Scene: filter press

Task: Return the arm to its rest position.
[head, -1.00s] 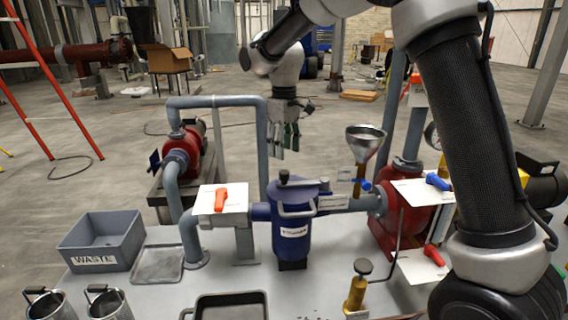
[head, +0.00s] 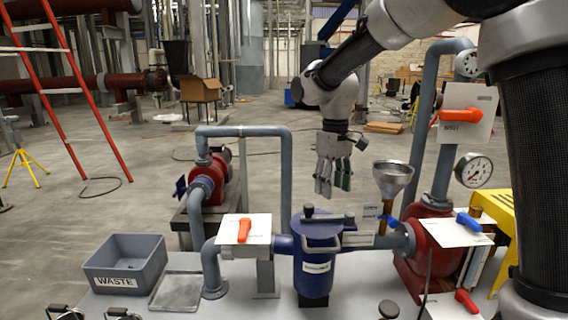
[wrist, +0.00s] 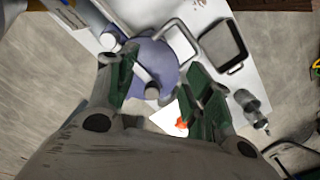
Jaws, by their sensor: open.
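My gripper (head: 334,176) hangs pointing down above and behind the blue filter housing in the head view. Its fingers are apart and hold nothing. In the wrist view my gripper (wrist: 160,95) shows two dark green finger pads with a clear gap between them. The blue filter housing (head: 314,268) stands upright on the bench with its lid and handle on top. It also shows below the fingers in the wrist view (wrist: 160,62). My arm reaches in from the right and bends down at the wrist.
A grey WASTE bin (head: 124,264) and a flat tray (head: 178,292) sit at the bench's left. A funnel (head: 392,178), red pump (head: 440,250), gauge (head: 474,170) and orange-handled valve (head: 460,115) stand at the right. A pipe arch (head: 243,131) rises left of my gripper.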

